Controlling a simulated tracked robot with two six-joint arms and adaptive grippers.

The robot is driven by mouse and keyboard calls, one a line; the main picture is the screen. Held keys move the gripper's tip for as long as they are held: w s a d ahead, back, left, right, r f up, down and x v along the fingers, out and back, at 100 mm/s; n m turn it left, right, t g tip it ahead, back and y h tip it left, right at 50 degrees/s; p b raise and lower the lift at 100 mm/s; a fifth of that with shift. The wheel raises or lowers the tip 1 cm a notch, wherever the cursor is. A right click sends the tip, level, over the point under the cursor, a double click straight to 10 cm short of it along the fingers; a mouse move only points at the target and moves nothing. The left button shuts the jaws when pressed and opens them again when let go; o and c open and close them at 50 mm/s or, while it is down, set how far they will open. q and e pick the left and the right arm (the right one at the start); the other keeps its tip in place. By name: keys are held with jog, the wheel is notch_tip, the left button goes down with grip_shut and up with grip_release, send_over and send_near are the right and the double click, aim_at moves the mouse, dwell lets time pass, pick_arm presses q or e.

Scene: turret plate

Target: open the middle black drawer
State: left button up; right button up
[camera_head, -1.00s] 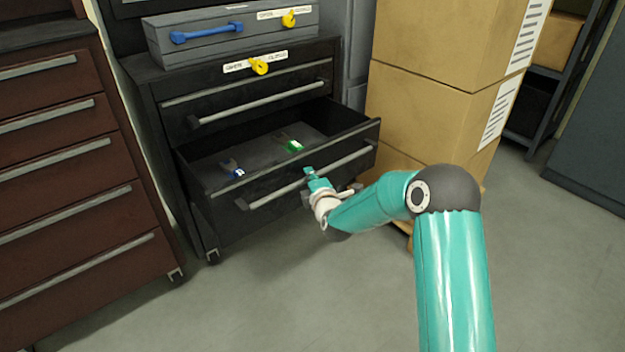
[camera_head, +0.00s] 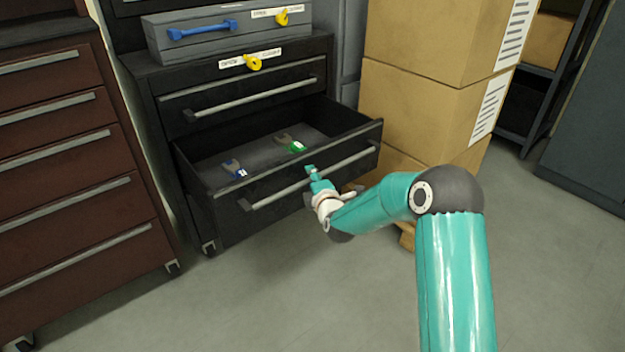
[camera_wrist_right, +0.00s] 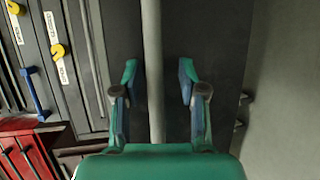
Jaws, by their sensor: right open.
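The black drawer unit (camera_head: 170,100) stands at the centre left. Its lower visible drawer (camera_head: 225,212) is pulled out and shows its inside. A long grey bar handle (camera_head: 275,192) runs along that drawer's front. My right gripper (camera_head: 312,174) is at this handle, right of its middle. In the right wrist view the open fingers (camera_wrist_right: 158,100) stand on either side of the handle bar (camera_wrist_right: 153,60), with gaps on both sides. The drawer above, with its own handle (camera_head: 250,101), is closed. My left gripper is not in view.
Stacked cardboard boxes (camera_head: 415,110) stand close on the right, a dark red cabinet (camera_head: 60,180) on the left. Grey floor (camera_head: 270,300) in front is clear.

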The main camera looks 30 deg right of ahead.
jog(key=shift+s+r, duration=0.1)
jog(key=shift+r, duration=0.05)
jog(key=shift+s, duration=0.2)
jog(key=v, duration=1.1)
jog(key=shift+s+a, duration=0.15)
jog(key=s+a+f+m+g+y+p, duration=0.1)
jog(key=s+a+f+g+y, duration=0.3)
jog(key=a+f, duration=0.6)
jog(key=s+a+f+m+g+y+p, duration=0.1)
jog(key=s+a+f+m+g+y, duration=0.15)
jog(key=s+a+f, duration=0.6)
jog(key=s+a+f+m+g+y, duration=0.1)
jog(key=s+a+f+m+g, duration=0.35)
jog(key=s+m, duration=0.2)
jog(key=s+a+f+m+g+y, duration=0.1)
jog(key=s+a+f+m+g, duration=0.2)
jog(key=s+f+m, duration=0.35)
notch_tip(320, 180, up, 39)
jog(key=p, duration=3.7)
jog(key=shift+d+f+m+p, duration=0.2)
jog(key=shift+d+m+p, duration=0.05)
jog(key=shift+m+p, duration=0.15)
